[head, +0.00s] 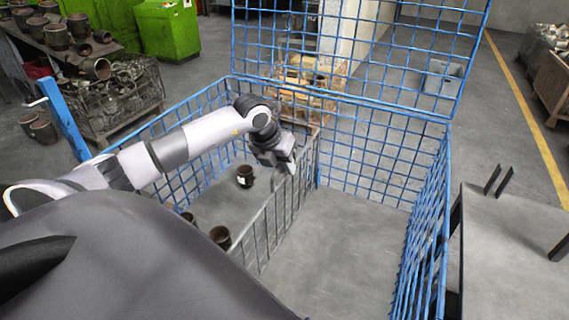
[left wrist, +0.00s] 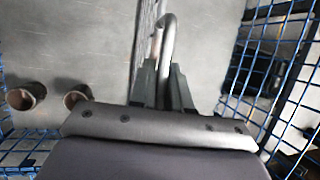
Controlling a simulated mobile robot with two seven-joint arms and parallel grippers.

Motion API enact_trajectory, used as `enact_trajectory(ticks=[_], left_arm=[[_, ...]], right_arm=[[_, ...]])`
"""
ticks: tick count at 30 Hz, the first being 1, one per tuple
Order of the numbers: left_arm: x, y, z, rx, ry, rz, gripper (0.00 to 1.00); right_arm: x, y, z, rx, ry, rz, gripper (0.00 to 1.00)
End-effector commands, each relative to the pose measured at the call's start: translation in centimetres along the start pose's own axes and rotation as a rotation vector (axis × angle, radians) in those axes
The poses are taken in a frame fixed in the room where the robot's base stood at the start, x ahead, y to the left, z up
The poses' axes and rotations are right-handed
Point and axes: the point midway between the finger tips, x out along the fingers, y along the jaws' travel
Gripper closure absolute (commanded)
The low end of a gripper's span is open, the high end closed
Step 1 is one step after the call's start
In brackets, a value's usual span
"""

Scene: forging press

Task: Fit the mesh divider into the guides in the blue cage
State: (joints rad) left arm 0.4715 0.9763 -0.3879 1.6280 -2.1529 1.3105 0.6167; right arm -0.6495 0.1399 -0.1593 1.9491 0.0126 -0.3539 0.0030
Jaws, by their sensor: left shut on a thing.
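The blue cage (head: 385,116) stands open at the top, its rear mesh panel raised. The grey mesh divider (head: 268,228) is upright inside it, running from the near side to the far wall. In the left wrist view the divider (left wrist: 147,35) shows nearly edge-on, with a curved metal handle (left wrist: 167,38) beside it. My left gripper (head: 283,168) is over the divider's upper edge, shut on the handle; its fingers (left wrist: 163,88) show in the left wrist view. The guides cannot be made out, and the divider's near end is hidden. My right gripper is out of view.
Dark pots (head: 245,176) stand on the cage floor left of the divider; the floor to its right is bare. A grey table (head: 515,235) is right of the cage. A wire bin (head: 118,95) of pots stands behind left, and a wooden crate (head: 305,85) behind.

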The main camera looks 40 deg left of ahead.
Motion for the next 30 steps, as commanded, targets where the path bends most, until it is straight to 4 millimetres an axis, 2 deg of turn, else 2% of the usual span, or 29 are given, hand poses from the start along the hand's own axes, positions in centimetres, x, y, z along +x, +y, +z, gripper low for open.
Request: enact_trajectory(ticks=[14,15,18,24,26,27,30], left_arm=[[-0.15,-0.06,0.2,0.0,-0.006,-0.003,1.0],[-0.15,-0.06,0.2,0.0,-0.006,-0.003,0.8],[-0.13,-0.05,0.18,0.0,-0.006,-0.002,0.53],[-0.04,-0.02,0.07,0.0,-0.003,-0.001,0.53],[0.18,0.05,-0.17,0.0,0.004,0.001,0.33],[0.17,0.04,-0.16,0.0,0.004,0.001,0.28],[0.13,0.03,-0.11,0.0,0.003,0.001,0.28]], right_arm=[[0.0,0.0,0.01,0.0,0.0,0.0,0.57],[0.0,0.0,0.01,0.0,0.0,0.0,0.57],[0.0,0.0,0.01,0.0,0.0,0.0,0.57],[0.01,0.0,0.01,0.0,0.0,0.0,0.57],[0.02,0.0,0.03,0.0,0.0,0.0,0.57],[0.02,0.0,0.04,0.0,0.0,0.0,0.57],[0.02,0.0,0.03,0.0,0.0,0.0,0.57]])
